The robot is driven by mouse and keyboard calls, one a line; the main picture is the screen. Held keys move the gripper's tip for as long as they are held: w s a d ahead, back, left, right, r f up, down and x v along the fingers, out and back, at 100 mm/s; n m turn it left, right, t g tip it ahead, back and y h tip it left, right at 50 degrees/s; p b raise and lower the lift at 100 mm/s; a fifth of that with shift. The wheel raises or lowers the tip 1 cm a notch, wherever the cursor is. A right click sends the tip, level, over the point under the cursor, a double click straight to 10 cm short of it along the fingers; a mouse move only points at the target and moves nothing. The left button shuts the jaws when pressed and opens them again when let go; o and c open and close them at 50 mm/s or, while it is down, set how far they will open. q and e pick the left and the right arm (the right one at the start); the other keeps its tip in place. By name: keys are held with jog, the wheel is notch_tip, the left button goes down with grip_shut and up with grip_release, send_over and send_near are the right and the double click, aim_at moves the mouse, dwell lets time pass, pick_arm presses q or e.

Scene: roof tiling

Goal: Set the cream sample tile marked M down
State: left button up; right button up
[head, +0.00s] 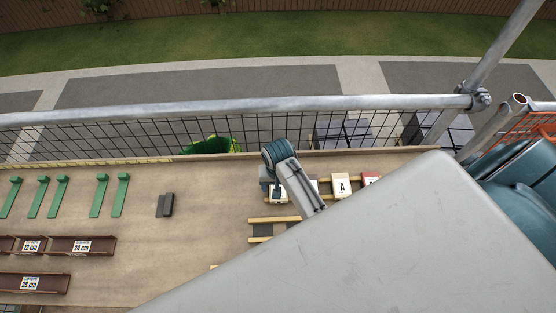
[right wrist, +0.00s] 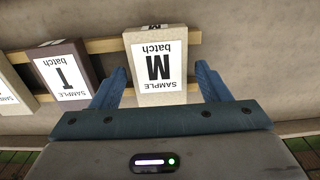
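The cream sample tile marked M (right wrist: 146,40) lies on wooden battens (right wrist: 99,45) in the right wrist view, its label upside down there. My right gripper (right wrist: 161,70) is open, with one finger on each side of the tile's near part and a visible gap on both sides. In the head view my right gripper (head: 272,184) is over the left end of the tile row, and the M tile (head: 279,195) is partly hidden under it. My left gripper is not in view.
The dark tile T (right wrist: 65,72) lies beside M. Tile A (head: 341,184) and a red tile (head: 371,179) are further right in the head view. A dark block (head: 166,205), green brackets (head: 100,195) and brown gutter pieces (head: 82,246) lie left. A guard rail (head: 220,108) runs behind.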

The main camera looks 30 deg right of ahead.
jog(key=shift+r, duration=0.5)
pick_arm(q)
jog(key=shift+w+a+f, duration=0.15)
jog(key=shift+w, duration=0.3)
pick_arm(e)
notch_tip(320, 180, up, 12)
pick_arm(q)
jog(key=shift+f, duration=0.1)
